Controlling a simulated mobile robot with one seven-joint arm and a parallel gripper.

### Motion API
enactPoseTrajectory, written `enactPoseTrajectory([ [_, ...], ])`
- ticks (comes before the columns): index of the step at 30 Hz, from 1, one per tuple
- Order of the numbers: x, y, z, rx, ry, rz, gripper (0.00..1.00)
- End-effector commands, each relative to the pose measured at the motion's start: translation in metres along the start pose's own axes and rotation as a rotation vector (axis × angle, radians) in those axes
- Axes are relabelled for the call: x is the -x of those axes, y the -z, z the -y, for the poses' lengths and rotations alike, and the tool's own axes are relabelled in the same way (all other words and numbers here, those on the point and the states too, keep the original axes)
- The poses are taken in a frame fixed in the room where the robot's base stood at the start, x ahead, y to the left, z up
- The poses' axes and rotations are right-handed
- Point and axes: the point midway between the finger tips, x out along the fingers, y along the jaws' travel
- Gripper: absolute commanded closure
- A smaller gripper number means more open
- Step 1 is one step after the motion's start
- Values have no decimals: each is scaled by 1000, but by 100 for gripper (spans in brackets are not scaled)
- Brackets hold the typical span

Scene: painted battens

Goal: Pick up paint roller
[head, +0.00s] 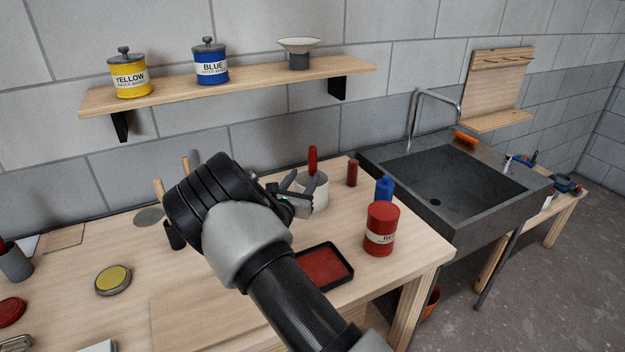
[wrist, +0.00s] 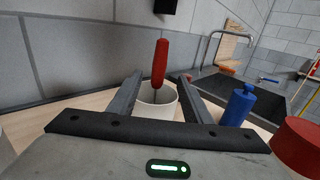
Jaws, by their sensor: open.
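A red handle (head: 312,160), likely the paint roller's, stands upright in a white cup (head: 319,196) near the back of the workbench. Its lower end is hidden inside the cup. In the wrist view the red handle (wrist: 160,62) rises from the white cup (wrist: 158,110), between the lines of my two fingers. My gripper (head: 301,184) is open and empty, on the near left side of the cup. In the wrist view my gripper's fingers (wrist: 160,76) are spread, one on each side of the handle. Whether they touch the cup cannot be told.
A blue bottle (head: 384,189), a red paint can (head: 380,240) and a small dark red cylinder (head: 352,173) stand right of the cup. A black tray of red paint (head: 324,267) lies in front. The sink (head: 440,180) is further right. A shelf (head: 230,84) hangs above.

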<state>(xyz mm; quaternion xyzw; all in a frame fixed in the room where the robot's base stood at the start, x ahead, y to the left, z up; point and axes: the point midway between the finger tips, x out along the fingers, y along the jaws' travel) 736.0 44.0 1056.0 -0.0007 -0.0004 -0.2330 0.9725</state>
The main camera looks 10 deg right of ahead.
Motion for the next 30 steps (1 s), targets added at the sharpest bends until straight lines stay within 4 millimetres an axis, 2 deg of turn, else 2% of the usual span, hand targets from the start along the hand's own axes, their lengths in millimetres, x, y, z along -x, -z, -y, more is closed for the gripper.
enactPoseTrajectory([
  [1, -12, 0, 1, 0, 2, 1, 55],
  [4, -28, 0, 1, -1, 1, 0, 55],
  [13, -52, -2, 0, 0, 2, -1, 55],
  [21, -89, -5, -2, -1, 1, -1, 55],
  [30, -94, -5, -2, -1, 1, -1, 55],
])
